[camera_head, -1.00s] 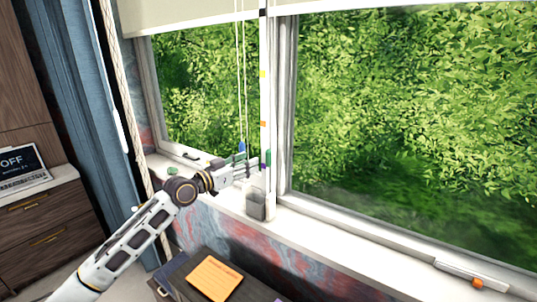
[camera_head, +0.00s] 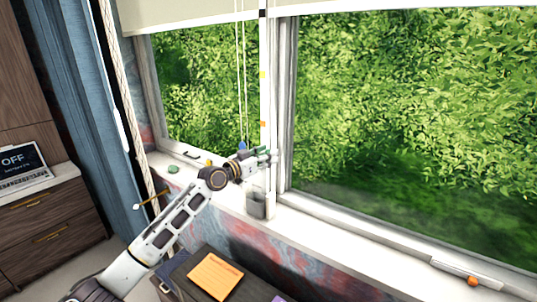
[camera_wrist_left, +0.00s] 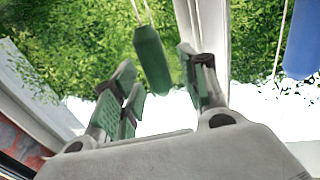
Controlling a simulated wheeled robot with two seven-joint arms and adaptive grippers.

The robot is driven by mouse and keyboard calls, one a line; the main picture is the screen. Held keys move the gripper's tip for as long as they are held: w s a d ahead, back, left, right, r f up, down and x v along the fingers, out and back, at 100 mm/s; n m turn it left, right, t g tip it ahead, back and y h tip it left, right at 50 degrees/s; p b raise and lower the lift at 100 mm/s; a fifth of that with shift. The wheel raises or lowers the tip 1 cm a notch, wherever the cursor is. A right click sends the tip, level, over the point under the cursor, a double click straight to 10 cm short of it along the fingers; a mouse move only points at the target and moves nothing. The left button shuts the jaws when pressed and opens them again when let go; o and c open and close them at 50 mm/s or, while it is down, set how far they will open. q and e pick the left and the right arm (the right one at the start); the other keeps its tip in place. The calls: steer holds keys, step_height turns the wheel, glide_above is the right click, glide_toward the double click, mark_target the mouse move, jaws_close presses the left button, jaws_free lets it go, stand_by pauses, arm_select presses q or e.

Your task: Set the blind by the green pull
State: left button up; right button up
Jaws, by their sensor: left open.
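The green pull (camera_wrist_left: 152,58) hangs on its cord in the left wrist view, between the fingers of my left gripper (camera_wrist_left: 160,82). The fingers are spread, with a gap on the right side of the pull; contact on the left is unclear. In the head view my left gripper (camera_head: 266,157) is at the window post, and I cannot separate the green pull from its green finger pads there. The blue pull (camera_head: 242,146) hangs just left of the gripper; it also shows at the right of the wrist view (camera_wrist_left: 302,40). The cream blind (camera_head: 190,14) covers the window's top. My right gripper is out of view.
The window post (camera_head: 267,95) carries black, yellow and orange marks. A grey holder (camera_head: 257,205) stands on the white sill below the gripper. A orange notepad (camera_head: 215,276) lies on the desk below.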

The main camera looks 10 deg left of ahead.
arm_select(q)
steer(key=shift+w+d, duration=0.35)
steer(key=shift+w, duration=0.1)
jaws_close()
